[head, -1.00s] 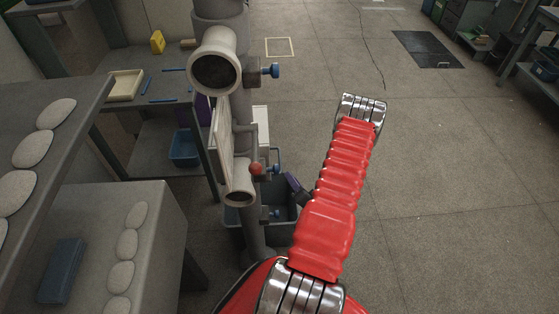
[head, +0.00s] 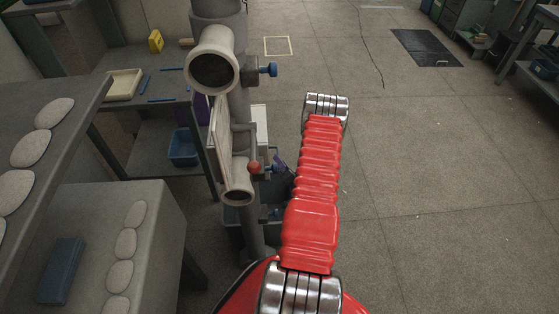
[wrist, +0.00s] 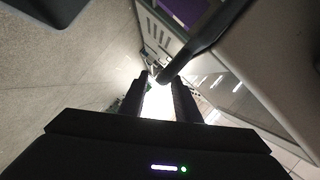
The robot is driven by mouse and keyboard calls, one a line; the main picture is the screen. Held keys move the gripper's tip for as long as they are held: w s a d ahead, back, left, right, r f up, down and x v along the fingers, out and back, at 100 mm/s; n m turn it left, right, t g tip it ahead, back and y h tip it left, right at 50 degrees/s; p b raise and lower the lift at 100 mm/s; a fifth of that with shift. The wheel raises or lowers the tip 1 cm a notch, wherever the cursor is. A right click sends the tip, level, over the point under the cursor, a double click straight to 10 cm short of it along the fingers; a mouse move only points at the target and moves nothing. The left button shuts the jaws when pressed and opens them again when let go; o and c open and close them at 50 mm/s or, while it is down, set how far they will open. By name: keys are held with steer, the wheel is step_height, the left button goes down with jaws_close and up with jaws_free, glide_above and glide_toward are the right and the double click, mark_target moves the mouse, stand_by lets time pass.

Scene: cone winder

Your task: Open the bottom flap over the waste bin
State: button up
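A grey column carries an upper round pipe mouth (head: 212,70), a pale panel (head: 219,140) with a grey side bracket, a red ball knob (head: 254,167) and a lower pipe mouth (head: 238,196). I cannot tell which part is the bottom flap. The grey-blue waste bin (head: 232,232) stands low by the column, mostly hidden by the column and my arm. My gripper (head: 280,161) is partly hidden behind my red arm, just right of the knob. In the wrist view its fingers (wrist: 160,80) are apart, and a dark bar (wrist: 205,42) reaches toward the fingertips; contact is unclear.
Blue valve handles (head: 269,69) stick out right from the column. A blue basket (head: 183,148) sits on a shelf at left. Grey benches with pale oval pieces (head: 126,243) fill the left side.

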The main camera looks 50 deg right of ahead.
steer(key=shift+x, duration=1.3)
jaws_close()
